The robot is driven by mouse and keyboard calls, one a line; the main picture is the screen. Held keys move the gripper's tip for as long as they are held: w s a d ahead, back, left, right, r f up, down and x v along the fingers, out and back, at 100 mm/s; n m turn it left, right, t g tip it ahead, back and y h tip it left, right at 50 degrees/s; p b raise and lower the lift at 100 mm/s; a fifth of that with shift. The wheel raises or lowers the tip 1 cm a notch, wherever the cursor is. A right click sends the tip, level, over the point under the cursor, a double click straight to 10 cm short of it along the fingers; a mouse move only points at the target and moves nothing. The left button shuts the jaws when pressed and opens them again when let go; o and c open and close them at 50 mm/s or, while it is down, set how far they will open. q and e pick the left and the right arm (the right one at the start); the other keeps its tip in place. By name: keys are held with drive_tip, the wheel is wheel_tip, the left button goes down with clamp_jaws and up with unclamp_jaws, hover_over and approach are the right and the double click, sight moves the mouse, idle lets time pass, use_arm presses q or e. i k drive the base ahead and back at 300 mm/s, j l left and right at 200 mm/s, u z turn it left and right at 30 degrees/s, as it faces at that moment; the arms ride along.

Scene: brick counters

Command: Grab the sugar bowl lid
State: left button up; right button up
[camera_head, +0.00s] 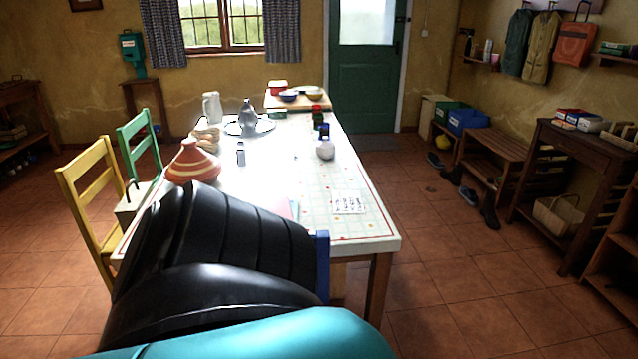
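I cannot pick out a sugar bowl lid for certain. A small pale round pot (325,148) stands on the right half of the long table (290,180), with small dark and coloured pieces just behind it. A grey pointed vessel (248,117) stands on a round tray farther back. A red and cream striped cone-shaped pot (193,162) stands at the table's left edge. Neither of my grippers can be made out. A large black ribbed shape, seemingly part of me, covers the near left end of the table.
A yellow chair (92,190) and a green chair (138,140) stand left of the table. A white jug (212,107) and a board with bowls (297,101) are toward the back. A bench (497,152) and shelves line the right wall.

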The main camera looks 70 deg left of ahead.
sight(325, 145)
drive_tip(key=j+u, duration=0.1)
drive_tip(key=u, duration=2.05)
drive_tip(key=l, duration=0.1)
